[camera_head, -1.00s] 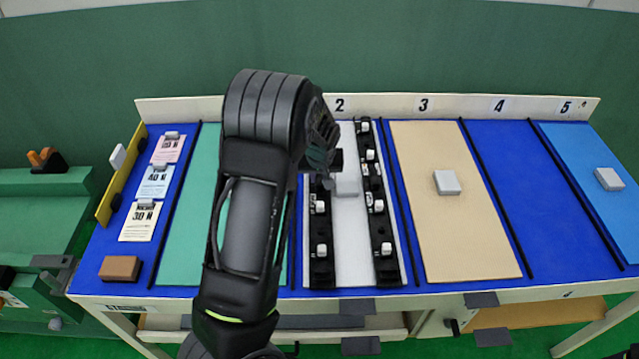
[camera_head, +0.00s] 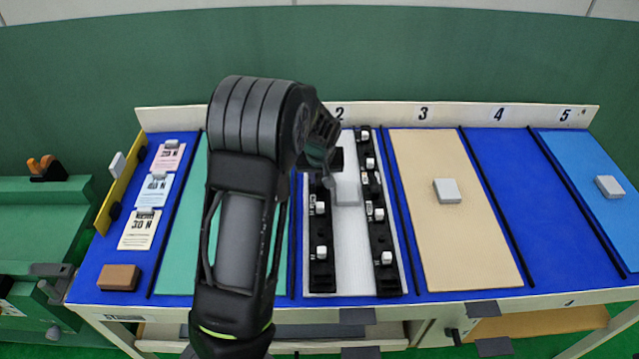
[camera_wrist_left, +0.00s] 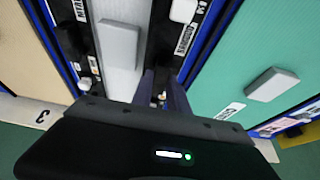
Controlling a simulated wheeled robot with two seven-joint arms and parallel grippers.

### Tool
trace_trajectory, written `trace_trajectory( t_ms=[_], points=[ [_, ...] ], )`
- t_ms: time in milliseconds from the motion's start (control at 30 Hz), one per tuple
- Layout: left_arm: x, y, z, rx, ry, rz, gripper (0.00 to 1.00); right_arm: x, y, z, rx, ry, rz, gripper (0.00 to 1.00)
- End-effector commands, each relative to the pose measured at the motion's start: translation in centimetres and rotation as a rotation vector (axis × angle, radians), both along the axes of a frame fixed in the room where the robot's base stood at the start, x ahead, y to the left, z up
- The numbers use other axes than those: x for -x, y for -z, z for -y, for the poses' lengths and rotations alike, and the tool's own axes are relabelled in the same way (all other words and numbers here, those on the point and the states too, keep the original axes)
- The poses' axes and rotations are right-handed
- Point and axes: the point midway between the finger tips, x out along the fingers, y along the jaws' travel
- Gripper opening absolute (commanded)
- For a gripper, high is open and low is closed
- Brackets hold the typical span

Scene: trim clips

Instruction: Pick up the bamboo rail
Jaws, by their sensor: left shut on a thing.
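Black rails with white clips lie in two columns on the white panel (camera_head: 352,270) under number 2. One is the near left rail (camera_head: 320,250). I cannot read a label that tells which rail is bamboo. My left gripper (camera_head: 325,178) is low over the far part of the left column. In the left wrist view its fingers (camera_wrist_left: 165,92) point down at a black rail (camera_wrist_left: 168,45) between the white panel and the green panel. They are shut on that rail, which is partly hidden by the gripper. My right gripper is not in view.
A grey block (camera_head: 346,190) sits on the white panel, close beside the fingers. Other grey blocks lie on the tan panel (camera_head: 455,250) and light blue panel (camera_head: 600,222). A brown block (camera_head: 118,277) and cards (camera_head: 140,230) are at left. The blue strip under number 4 (camera_head: 530,210) is clear.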

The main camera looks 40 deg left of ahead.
Motion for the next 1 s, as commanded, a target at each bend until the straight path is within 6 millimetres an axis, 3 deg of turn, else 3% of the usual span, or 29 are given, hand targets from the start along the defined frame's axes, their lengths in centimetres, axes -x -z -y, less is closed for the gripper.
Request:
trace_trajectory(
  t_ms=[400, 600, 767, 1000],
  points=[
    [-0.2, -9.7, 0.0, 0.000, 0.001, 0.008, 0.00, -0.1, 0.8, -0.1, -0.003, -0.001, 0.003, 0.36],
    [-0.1, -13.4, 0.0, 0.000, 0.001, 0.004, 0.00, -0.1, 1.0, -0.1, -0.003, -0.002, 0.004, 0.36],
    [-0.1, -14.7, 0.0, 0.000, 0.001, 0.003, 0.00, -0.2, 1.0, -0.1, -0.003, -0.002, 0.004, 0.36],
    [0.0, -14.9, 0.0, 0.000, 0.001, 0.001, 0.00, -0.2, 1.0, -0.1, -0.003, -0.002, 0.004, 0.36]
  ],
)
